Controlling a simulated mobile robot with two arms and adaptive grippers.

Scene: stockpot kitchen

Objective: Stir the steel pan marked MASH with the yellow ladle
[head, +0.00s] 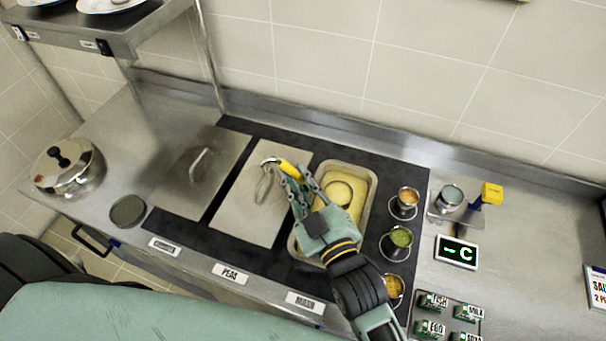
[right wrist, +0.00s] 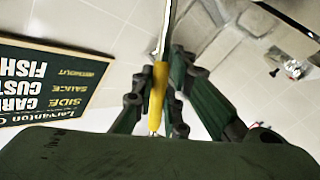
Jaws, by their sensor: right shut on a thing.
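The steel pan marked MASH (head: 369,188) is open in the counter, right of two lidded pans, with yellow mash inside. A round yellow-filled shape shows in it; I cannot tell whether it is part of the ladle. Its label (head: 305,302) is on the front edge. My right gripper (head: 300,186) is over the pan's left side, shut on the yellow ladle (head: 287,167). The yellow handle also shows between the fingers in the right wrist view (right wrist: 157,95), with a steel shaft beyond. The ladle's bowl is not clearly seen. My left gripper is not in view.
The PEAS lid (head: 246,211) lies just left of the pan. Several small sauce cups (head: 401,238) stand right of it, then a lit display (head: 456,252) and a yellow-handled tool (head: 490,194). A lidded pot (head: 70,169) stands far left. A shelf (head: 120,30) overhangs the back left.

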